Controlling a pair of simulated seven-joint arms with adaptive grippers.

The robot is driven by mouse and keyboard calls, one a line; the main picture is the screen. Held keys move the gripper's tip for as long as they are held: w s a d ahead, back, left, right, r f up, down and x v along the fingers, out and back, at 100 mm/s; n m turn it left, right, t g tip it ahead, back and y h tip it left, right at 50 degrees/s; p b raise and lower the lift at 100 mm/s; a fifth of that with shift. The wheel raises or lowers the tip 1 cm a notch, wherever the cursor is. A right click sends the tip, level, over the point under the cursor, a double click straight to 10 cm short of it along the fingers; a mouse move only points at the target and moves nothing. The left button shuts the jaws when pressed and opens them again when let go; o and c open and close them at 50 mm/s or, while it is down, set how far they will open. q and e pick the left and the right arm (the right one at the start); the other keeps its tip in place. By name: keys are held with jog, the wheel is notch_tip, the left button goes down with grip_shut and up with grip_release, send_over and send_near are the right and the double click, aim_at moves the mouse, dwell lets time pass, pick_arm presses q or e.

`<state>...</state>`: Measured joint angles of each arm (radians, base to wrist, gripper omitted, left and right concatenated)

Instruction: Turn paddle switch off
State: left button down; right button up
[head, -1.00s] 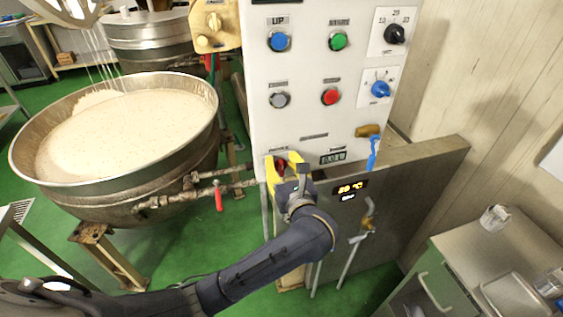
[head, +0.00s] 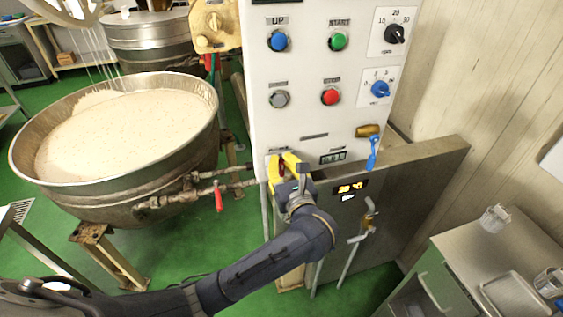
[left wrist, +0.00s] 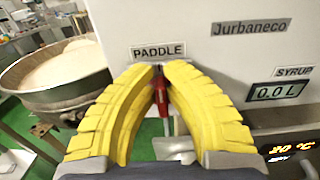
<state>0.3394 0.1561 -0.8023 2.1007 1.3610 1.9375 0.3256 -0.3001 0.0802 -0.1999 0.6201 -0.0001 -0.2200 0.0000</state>
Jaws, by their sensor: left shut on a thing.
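The paddle switch (left wrist: 162,92) is a small red lever under the "PADDLE" label (left wrist: 158,52) in the left wrist view. It sits low on the white control panel (head: 300,115). My left gripper (head: 284,158) has yellow fingers, and they are shut on the red lever at the panel's lower left. In the left wrist view the fingertips (left wrist: 159,70) meet around the lever's upper part and hide some of it. My right gripper is not in view.
A large kettle of pale mix (head: 130,125) stands to the left, with a red-handled valve (head: 218,196) on its pipe. Buttons and knobs sit higher on the panel. A blue-handled tap (head: 373,153) juts out at right. A side counter (head: 475,245) stands at the lower right.

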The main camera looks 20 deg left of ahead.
pick_arm(q)
jog(key=shift+n, duration=0.3)
jog(key=n, duration=0.4)
jog(key=a+f+n, duration=0.1)
jog(key=n, duration=0.4)
jog(key=s+a+n, duration=0.1)
jog(key=n, duration=0.3)
jog(key=shift+s+f, duration=0.1)
jog(key=shift+f, duration=0.2)
jog(key=shift+f+n, duration=0.25)
jog(key=shift+n, duration=0.85)
jog(key=shift+f+n, duration=0.2)
jog(key=shift+n, duration=0.9)
jog(key=c, duration=1.5)
grip_release()
jog(key=shift+o, duration=0.2)
